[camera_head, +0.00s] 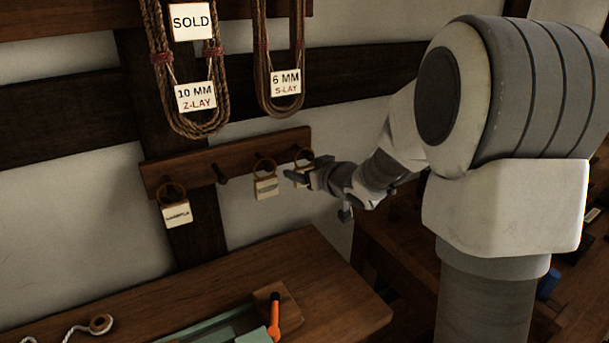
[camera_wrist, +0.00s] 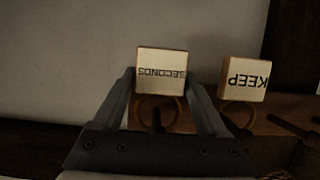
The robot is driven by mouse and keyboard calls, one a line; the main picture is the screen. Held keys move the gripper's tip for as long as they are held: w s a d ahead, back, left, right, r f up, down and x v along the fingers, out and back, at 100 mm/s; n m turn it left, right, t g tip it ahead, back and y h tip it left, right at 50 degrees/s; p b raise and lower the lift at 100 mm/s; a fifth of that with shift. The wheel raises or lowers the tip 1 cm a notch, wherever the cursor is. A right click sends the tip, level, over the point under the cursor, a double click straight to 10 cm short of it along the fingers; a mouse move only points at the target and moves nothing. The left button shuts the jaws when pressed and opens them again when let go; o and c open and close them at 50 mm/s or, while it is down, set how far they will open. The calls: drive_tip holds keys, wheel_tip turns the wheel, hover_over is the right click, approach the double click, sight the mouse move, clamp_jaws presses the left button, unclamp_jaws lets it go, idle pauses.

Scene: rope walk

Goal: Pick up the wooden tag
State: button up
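Wooden tags hang by rings from pegs on a wall rail. One reading SECONDS (camera_wrist: 162,70) appears upside down in the wrist view, between my fingertips.
The dark peg rail (camera_head: 200,160) has one empty peg (camera_head: 221,176) left of the KEEP tag. Rope coils (camera_head: 188,110) with paper labels hang above. A wooden bench (camera_head: 330,290) below holds an orange-handled tool (camera_head: 274,318) and a rope end (camera_head: 100,324).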

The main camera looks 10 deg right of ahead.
drive_tip(key=c, duration=0.9)
drive_tip(key=shift+o, duration=0.2)
drive_tip(key=shift+r+p, duration=0.4)
drive_tip(key=shift+r, duration=0.3)
drive_tip(key=shift+s+d+r, duration=0.1)
drive_tip(key=shift+s+r, duration=0.05)
drive_tip(key=shift+s, duration=0.05)
drive_tip(key=s+d, duration=0.2)
drive_tip(key=s, duration=0.6)
drive_tip(key=s+d, duration=0.3)
drive_tip(key=s, duration=0.5)
drive_tip(key=shift+s+d+f, duration=0.2)
drive_tip(key=shift+s+f, duration=0.05)
drive_tip(key=shift+s, duration=0.1)
